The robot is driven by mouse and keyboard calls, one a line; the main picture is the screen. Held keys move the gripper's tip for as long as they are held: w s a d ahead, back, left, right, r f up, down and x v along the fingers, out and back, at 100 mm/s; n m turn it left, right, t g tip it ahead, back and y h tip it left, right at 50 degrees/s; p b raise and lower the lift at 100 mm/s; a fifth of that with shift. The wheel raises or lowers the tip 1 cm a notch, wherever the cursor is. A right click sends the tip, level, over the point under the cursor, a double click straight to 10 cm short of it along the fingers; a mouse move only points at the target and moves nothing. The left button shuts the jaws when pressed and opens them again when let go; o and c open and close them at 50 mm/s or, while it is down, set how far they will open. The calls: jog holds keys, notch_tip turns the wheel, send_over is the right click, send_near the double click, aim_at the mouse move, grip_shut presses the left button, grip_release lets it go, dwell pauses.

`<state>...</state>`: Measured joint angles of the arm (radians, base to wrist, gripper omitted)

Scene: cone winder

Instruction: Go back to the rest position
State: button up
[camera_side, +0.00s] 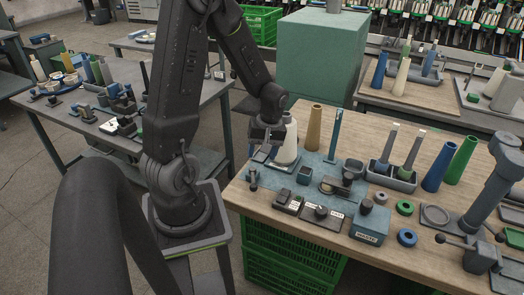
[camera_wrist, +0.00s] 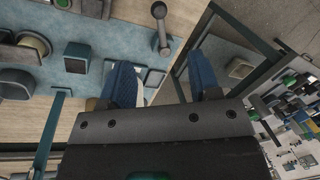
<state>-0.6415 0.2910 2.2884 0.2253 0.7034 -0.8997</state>
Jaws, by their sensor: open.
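My gripper (camera_side: 266,148) is at the left end of the wooden workbench (camera_side: 408,245) in the side view, above the blue-grey mat (camera_side: 268,188). It is close to a white cone (camera_side: 290,146), which stands upright and is partly hidden behind the wrist; I cannot tell whether they touch. In the wrist view my gripper (camera_wrist: 161,82) shows two blue fingers spread apart. No object is clearly held between them. A metal lever with a round knob (camera_wrist: 159,10) lies beyond the fingers in that view.
A tan cone (camera_side: 314,128) and a teal post (camera_side: 335,136) stand right of the white cone. A grey holder (camera_side: 404,183), blue cone (camera_side: 438,168) and green cone (camera_side: 462,160) stand further right. A teal cabinet (camera_side: 318,55) rises behind. The floor between the tables is open.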

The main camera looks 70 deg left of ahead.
jog(key=w+d+r+m+t+y, duration=0.15)
jog(key=d+r+m+t, duration=0.25)
jog(key=d+r+m, duration=0.6)
jog(key=s+d+r+m+t+h, duration=0.2)
jog(key=s+d+r+m, duration=0.3)
jog(key=d+r, duration=0.5)
jog(key=shift+r+m+t, duration=0.2)
jog(key=shift+m+t, duration=0.1)
jog(key=shift+t, duration=0.6)
